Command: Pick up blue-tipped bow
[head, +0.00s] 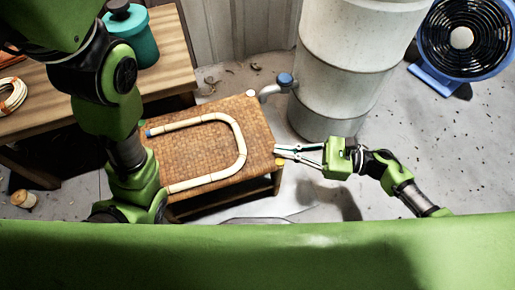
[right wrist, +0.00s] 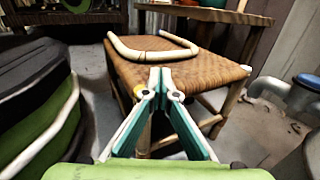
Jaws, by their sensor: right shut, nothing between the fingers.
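The bow (head: 240,140) is a cream U-shaped rod lying flat on a woven stool top (head: 190,150). Its curve faces right, and its upper end has a blue tip (head: 148,133) at the left. The end of its lower arm is hidden behind my left arm. The bow also shows on the stool in the right wrist view (right wrist: 150,54), where I cannot make out the blue tip. My right gripper (head: 277,151) is shut and empty at the stool's right edge, apart from the bow. My left arm crosses the stool's left side; its fingers are not visible.
A wooden table (head: 165,50) with a teal canister (head: 133,35) and a coil (head: 13,95) stands at the upper left. A large pale drum (head: 350,70) with a blue-capped pipe (head: 275,87) stands behind the stool. A blue fan (head: 462,38) is at the upper right. Floor at right is mostly clear.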

